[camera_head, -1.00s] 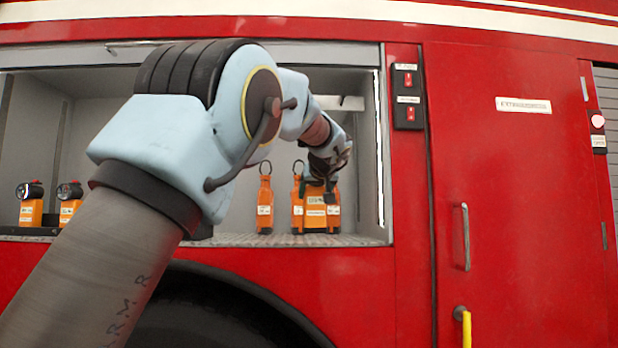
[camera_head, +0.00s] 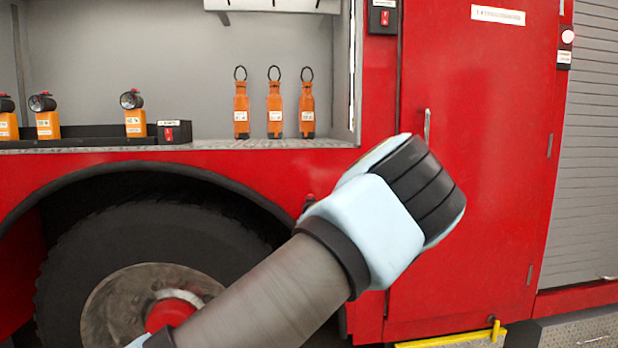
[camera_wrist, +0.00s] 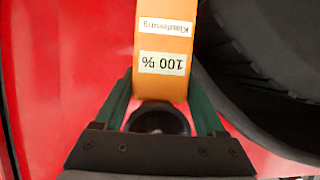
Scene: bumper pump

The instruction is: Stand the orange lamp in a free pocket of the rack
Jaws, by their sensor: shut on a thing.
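My gripper (camera_wrist: 161,98) is shut on an orange lamp (camera_wrist: 164,25) in the wrist view. The lamp's orange body with a "100 %" label extends beyond the green-sided fingers, and a dark round part sits between them. In the head view my gripper and the held lamp are hidden behind my arm. The black rack (camera_head: 95,143) stands at the left of the open compartment. It carries orange lamps with black round heads, one at the frame's left edge, one beside it (camera_head: 47,123) and one farther right (camera_head: 134,122). A gap separates the latter two; pocket floors are not visible.
Three slim orange ringed tools (camera_head: 274,108) stand on the compartment floor right of the rack. A red switch (camera_head: 169,134) sits at the rack's right end.

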